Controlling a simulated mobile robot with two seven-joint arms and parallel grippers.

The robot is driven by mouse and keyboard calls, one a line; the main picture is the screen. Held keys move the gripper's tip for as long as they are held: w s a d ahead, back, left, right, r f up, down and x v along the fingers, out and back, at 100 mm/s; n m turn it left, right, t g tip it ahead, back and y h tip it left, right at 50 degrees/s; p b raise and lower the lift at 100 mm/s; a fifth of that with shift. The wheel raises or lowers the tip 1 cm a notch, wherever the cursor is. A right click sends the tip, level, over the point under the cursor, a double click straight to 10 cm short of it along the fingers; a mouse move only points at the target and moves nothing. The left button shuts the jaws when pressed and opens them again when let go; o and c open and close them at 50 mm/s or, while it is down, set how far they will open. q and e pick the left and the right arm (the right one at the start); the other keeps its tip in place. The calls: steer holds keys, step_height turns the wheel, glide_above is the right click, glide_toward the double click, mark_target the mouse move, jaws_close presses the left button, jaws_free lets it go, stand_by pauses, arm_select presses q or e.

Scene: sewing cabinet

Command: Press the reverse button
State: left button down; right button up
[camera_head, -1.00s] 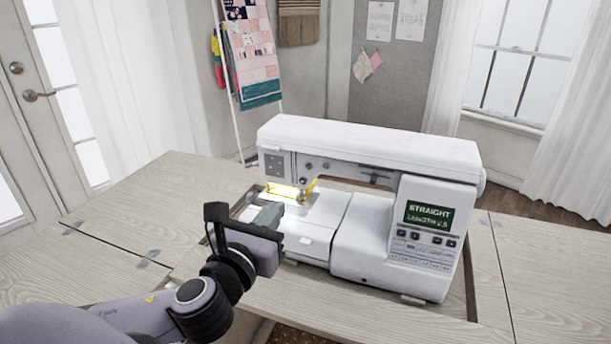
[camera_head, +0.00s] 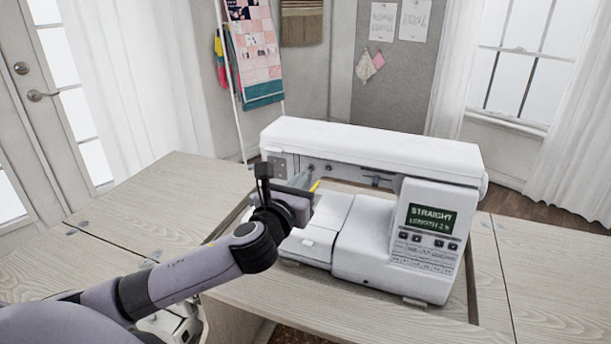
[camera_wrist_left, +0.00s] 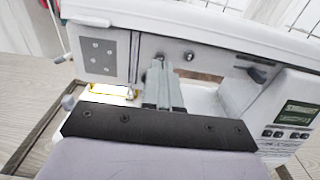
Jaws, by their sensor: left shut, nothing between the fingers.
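The white sewing machine (camera_head: 370,150) stands in the cabinet's opening, its screen (camera_head: 431,218) reading STRAIGHT and a length line. Round dark buttons (camera_head: 328,168) sit on the front of its head, above the needle area; two show in the left wrist view, a right one (camera_wrist_left: 189,56) and a left one (camera_wrist_left: 160,57) just beyond the fingertips. I cannot read which is the reverse button. My left gripper (camera_head: 303,178) is shut and empty, its fingers (camera_wrist_left: 158,72) pointing at the machine's head near the left button. Whether they touch cannot be told. My right gripper is not in view.
The wooden cabinet top (camera_head: 140,195) is clear to the left of the machine. A yellow part (camera_head: 315,185) shows by the needle area, just past the gripper. A rack with a quilt (camera_head: 252,55) stands behind, well away.

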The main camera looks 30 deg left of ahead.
mark_target(311, 168)
arm_select(q)
steer(key=shift+x, duration=1.2)
